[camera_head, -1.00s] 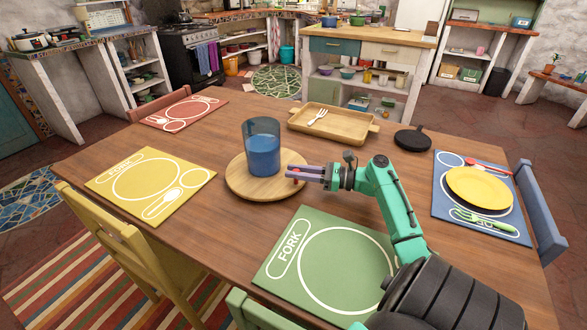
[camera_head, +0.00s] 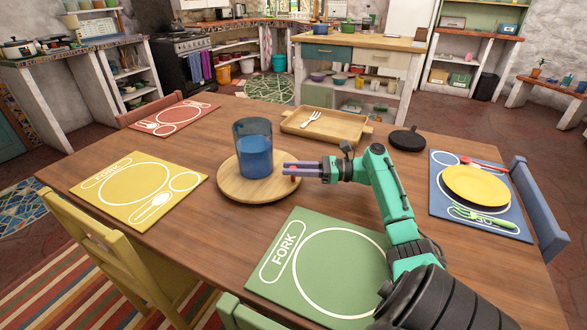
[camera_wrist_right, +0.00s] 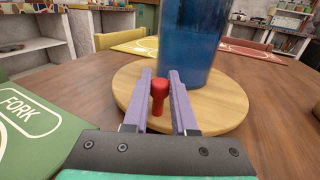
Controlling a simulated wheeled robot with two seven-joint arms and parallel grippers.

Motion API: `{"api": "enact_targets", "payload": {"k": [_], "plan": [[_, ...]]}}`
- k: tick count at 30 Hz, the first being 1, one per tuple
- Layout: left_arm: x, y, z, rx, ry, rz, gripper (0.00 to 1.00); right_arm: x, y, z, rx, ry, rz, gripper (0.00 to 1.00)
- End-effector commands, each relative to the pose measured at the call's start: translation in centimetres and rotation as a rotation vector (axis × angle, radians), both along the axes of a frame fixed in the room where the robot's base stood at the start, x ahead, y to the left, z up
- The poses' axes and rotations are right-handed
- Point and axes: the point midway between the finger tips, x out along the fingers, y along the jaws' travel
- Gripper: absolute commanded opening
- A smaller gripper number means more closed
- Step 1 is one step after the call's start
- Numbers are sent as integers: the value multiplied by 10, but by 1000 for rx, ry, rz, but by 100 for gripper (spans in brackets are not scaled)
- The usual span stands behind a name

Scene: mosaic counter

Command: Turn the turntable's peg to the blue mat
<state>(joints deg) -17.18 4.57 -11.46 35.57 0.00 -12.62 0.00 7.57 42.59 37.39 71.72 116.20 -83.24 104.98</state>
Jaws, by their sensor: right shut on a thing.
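The round wooden turntable (camera_head: 247,189) lies in the middle of the table and carries a tall blue-filled glass (camera_head: 254,150). Its red peg (camera_wrist_right: 159,97) stands near the rim. My right gripper (camera_head: 287,171) reaches in from the right and is shut on the peg, with one purple finger on each side of it in the wrist view. The peg is on the turntable's right side in the head view, mostly hidden by the fingers. The blue mat (camera_head: 438,203) is at the table's right end. My left gripper is not in view.
A yellow plate (camera_head: 476,186) with red and green cutlery is on the blue mat. A green mat (camera_head: 276,278) is in front, a yellow mat (camera_head: 95,192) at left, a red mat (camera_head: 196,120) behind. A tray (camera_head: 291,125) with a fork and a black trivet (camera_head: 407,139) stand at the back.

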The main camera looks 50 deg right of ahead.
Motion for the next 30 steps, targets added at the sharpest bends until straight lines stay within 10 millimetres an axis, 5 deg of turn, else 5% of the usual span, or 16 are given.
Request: {"api": "enact_targets", "payload": {"k": [2, 3, 5, 17, 30], "plan": [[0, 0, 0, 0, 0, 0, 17, 0, 0, 1, -1, -1, -2, 0], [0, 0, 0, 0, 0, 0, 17, 0, 0, 1, -1, -1, -2, 41], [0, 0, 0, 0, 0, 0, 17, 0, 0, 0, 0, 0, -1, 56], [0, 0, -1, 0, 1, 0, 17, -5, -6, -1, -1, 2, -3, 56], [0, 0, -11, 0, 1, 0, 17, -75, -69, -2, -1, 1, -4, 56]]}}
